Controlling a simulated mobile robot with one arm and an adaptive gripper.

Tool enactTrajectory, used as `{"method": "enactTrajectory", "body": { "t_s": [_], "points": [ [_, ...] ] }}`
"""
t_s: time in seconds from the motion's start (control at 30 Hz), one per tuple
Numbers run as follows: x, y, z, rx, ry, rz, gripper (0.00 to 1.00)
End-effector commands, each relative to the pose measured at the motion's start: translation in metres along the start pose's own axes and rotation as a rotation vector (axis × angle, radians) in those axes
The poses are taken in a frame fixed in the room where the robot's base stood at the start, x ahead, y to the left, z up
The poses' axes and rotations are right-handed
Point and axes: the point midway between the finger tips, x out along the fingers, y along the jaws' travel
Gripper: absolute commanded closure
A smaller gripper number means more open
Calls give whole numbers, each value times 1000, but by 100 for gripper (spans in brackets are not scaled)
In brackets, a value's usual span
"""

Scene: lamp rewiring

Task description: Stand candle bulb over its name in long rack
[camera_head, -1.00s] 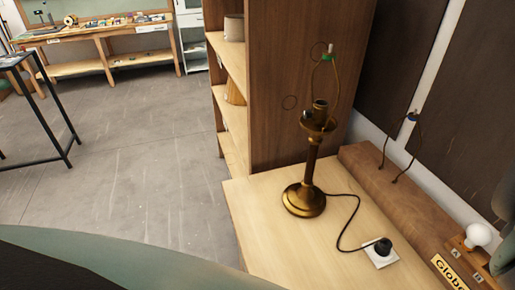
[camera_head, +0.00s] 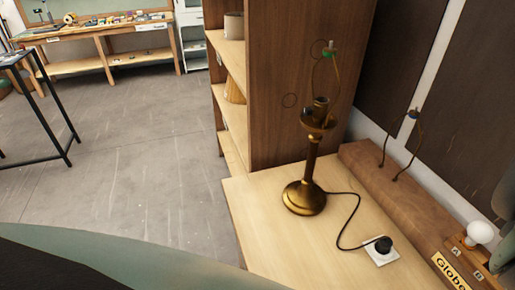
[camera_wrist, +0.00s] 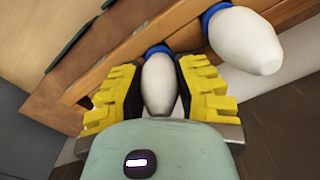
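In the wrist view, my gripper (camera_wrist: 158,88) has its yellow, dark-padded fingers on both sides of a white elongated bulb (camera_wrist: 158,85) with a blue collar. The pads appear to touch the bulb, so the gripper looks shut on it. The bulb's blue end is by a wooden rail (camera_wrist: 120,50); whether it rests in it cannot be told. A second white bulb (camera_wrist: 245,40) with a blue collar is to the right, clear of the fingers. In the head view, part of a wooden rack (camera_head: 470,252) shows at the lower right, with a Globe label (camera_head: 450,271). No candle name is readable.
A round white bulb (camera_head: 480,232) is on the rack. A brass lamp (camera_head: 305,198) stands on the pale wooden table (camera_head: 270,240), its black cord running to a white socket plate (camera_head: 383,254). A tall wooden shelf (camera_head: 290,90) rises behind. Open floor (camera_head: 130,150) lies left.

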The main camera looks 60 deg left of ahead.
Motion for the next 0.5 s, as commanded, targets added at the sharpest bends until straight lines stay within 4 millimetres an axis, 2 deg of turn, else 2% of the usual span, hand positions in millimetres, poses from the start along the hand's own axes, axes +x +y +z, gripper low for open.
{"method": "enactTrajectory", "body": {
  "t_s": [0.03,0.27,0.5],
  "points": [
    [1,-1,1,-3,-1,0,63],
    [1,-1,1,-3,-1,0,40],
    [0,-1,1,-2,-1,0,40]
  ]
}}
